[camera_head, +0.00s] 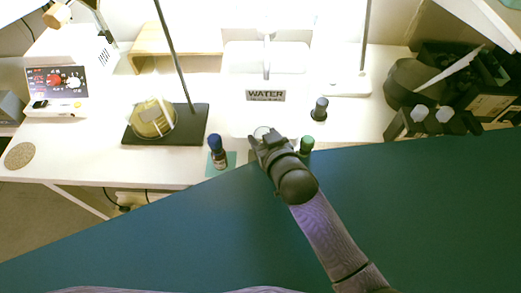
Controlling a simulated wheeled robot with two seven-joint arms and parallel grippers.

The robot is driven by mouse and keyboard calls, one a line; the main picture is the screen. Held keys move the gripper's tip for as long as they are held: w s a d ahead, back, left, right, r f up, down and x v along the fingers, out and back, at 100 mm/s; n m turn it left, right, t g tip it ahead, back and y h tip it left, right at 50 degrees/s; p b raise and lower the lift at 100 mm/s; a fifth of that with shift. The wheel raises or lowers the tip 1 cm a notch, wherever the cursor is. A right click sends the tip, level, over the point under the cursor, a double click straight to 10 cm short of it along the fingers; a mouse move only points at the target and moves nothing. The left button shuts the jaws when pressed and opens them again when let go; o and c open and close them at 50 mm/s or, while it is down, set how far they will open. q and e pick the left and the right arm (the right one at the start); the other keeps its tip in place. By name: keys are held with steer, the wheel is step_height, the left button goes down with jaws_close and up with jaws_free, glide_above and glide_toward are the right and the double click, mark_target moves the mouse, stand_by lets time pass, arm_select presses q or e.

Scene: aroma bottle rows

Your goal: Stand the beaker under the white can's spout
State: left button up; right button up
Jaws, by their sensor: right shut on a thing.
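The white can (251,116) with the WATER label stands at the back middle of the white table. Its spout (266,70) points down toward me above the label. My right gripper (262,136) reaches in from the lower right and is shut at the front of the can. A small pale round rim (261,131) shows at its fingertips and looks like the beaker. Most of the beaker is hidden by the gripper, so I cannot tell whether it touches the table. It appears in front of the spout, nearer to me. My left gripper is out of view.
A blue-capped bottle (217,152) stands left of my gripper and a green-capped bottle (306,146) close on its right. A dark-capped bottle (320,109) stands farther back. A black stand base (140,134) is at the left, dark containers (411,83) at the right.

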step_height(320, 180, down, 3)
steer(key=shift+s+f+b, duration=0.1)
steer(key=shift+f+b, duration=0.1)
steer(key=shift+b, duration=0.35)
step_height(320, 180, down, 3)
steer(key=shift+b, duration=0.9)
steer(key=shift+r, duration=0.2)
steer(key=o, duration=0.8)
steer(key=shift+f, duration=0.15)
steer(key=o, duration=0.4)
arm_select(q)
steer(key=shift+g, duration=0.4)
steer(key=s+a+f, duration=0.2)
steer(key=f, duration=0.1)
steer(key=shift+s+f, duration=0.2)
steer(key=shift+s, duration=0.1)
arm_select(e)
steer(key=shift+o, duration=0.2)
